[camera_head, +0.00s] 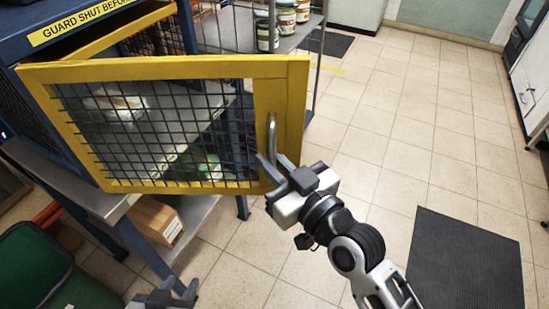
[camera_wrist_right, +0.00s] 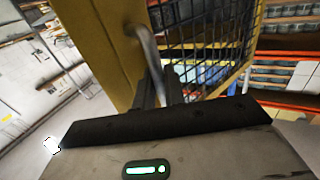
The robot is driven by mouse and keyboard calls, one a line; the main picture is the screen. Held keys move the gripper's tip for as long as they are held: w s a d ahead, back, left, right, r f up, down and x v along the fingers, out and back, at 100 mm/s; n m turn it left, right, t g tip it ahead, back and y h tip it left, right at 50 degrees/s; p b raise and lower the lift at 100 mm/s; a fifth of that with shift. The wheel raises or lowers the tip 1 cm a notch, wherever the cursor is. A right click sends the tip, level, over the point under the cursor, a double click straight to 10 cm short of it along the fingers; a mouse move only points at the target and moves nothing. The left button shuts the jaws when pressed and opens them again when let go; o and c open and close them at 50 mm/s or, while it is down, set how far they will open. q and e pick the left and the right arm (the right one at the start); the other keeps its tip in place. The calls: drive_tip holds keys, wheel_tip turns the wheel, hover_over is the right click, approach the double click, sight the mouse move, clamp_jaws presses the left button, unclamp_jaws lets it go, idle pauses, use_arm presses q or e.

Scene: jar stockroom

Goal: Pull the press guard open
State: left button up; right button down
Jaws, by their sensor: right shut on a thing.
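The press guard (camera_head: 280,95) is a yellow-framed door with black wire mesh. It stands swung out at an angle from the blue press (camera_head: 45,15), with a gap behind its right side. A grey bar handle (camera_head: 272,130) is on its right upright; the handle also shows in the right wrist view (camera_wrist_right: 148,45). My right gripper (camera_head: 270,168) is shut on the lower part of the handle. My left gripper (camera_head: 178,288) is low at the bottom left, empty, its fingers apart, clear of the guard.
Jars (camera_head: 285,18) stand on a shelf behind the guard. The tiled floor to the right is open, with a dark mat (camera_head: 465,260).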

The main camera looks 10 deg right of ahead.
drive_tip(key=c, duration=1.6)
unclamp_jaws()
drive_tip(key=shift+a, duration=0.1)
drive_tip(key=shift+o, duration=0.2)
drive_tip(key=b+v, duration=0.1)
drive_tip(key=v, duration=1.5)
drive_tip(key=shift+c, duration=0.3)
